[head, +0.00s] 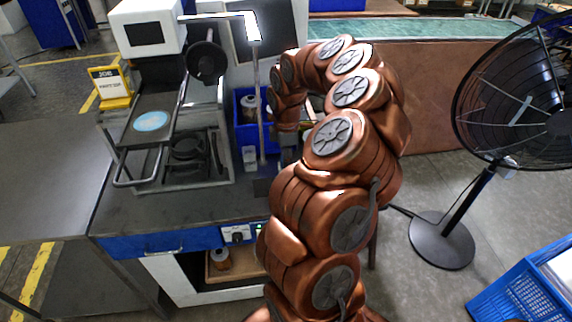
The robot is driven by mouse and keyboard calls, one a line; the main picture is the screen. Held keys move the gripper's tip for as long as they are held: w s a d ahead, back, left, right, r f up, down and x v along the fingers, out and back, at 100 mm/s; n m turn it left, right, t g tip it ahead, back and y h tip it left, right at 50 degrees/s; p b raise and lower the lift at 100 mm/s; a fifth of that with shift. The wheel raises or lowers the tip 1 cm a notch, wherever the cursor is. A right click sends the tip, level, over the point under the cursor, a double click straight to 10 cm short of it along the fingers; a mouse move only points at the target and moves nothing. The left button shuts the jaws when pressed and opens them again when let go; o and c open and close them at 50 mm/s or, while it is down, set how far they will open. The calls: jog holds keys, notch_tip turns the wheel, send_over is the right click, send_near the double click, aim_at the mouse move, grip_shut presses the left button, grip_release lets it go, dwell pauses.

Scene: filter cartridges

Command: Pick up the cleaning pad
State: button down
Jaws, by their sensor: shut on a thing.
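My gripper (287,154) points down over the right side of the workbench, beside the blue bin. It is small, dark and partly covered by my own arm. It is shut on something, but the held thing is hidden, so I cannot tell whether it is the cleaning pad. A pale blue oval (151,121) lies flat on the dark plate of the bench machine, well left of my gripper. I cannot tell whether it is a pad or a label.
The machine (152,32) stands on the bench (120,213). A blue bin (241,128) holds a copper-coloured cartridge (249,106). A yellow sign (111,86) stands at left. Another cartridge (219,258) sits on the lower shelf. A black fan (520,95) and blue crate (520,296) are at right.

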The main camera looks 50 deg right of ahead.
notch_tip(320, 180, up, 10)
jog(key=shift+b, duration=1)
